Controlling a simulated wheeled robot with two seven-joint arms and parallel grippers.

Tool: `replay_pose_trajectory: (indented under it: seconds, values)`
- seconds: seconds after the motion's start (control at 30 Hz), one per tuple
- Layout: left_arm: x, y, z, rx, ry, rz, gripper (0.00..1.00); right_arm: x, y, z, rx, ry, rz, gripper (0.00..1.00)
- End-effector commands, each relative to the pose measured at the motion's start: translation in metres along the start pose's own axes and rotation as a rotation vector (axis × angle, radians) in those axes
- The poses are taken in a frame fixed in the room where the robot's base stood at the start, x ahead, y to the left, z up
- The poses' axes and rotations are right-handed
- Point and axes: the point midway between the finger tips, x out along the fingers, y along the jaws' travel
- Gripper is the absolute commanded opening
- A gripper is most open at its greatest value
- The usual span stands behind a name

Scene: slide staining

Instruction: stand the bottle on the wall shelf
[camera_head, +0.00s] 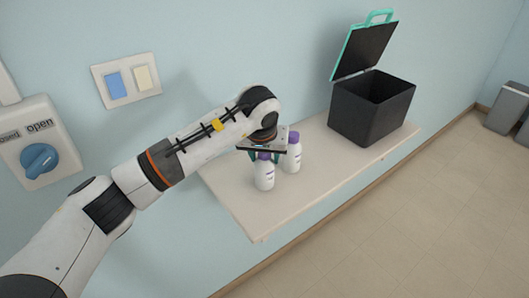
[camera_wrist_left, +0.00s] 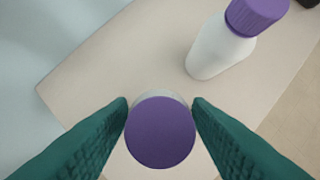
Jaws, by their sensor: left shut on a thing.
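Two white bottles with purple caps are at the wall shelf (camera_head: 325,180). My left gripper (camera_head: 264,156) is shut on the nearer bottle (camera_head: 264,176), from above, around its upper part. In the left wrist view its purple cap (camera_wrist_left: 160,132) sits between the two green fingers of the gripper (camera_wrist_left: 160,115). The held bottle is upright over the shelf; whether its base touches the board I cannot tell. The second bottle (camera_head: 292,153) stands upright just to the right, apart from the held one, and also shows in the left wrist view (camera_wrist_left: 218,50). My right gripper is not in view.
A black bin (camera_head: 367,118) with its lid (camera_head: 365,48) open stands at the far right of the shelf. Free shelf lies between it and the bottles, and in front of them. A switch plate (camera_head: 127,80) and a blue knob (camera_head: 39,159) are on the wall at left.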

Motion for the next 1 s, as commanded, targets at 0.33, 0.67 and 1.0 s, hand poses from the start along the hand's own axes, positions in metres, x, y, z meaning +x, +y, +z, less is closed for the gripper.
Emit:
replay_pose_trajectory:
  seconds: [0.33,0.67,1.0]
  values:
    - [0.003,0.000,-0.001,-0.001,0.000,-0.001,0.50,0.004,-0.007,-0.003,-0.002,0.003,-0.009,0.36]
    - [0.003,0.000,-0.001,-0.001,0.000,0.000,0.67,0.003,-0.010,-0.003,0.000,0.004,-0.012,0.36]
    - [-0.032,0.000,0.001,0.001,-0.006,0.001,0.67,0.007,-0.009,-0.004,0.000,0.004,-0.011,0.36]
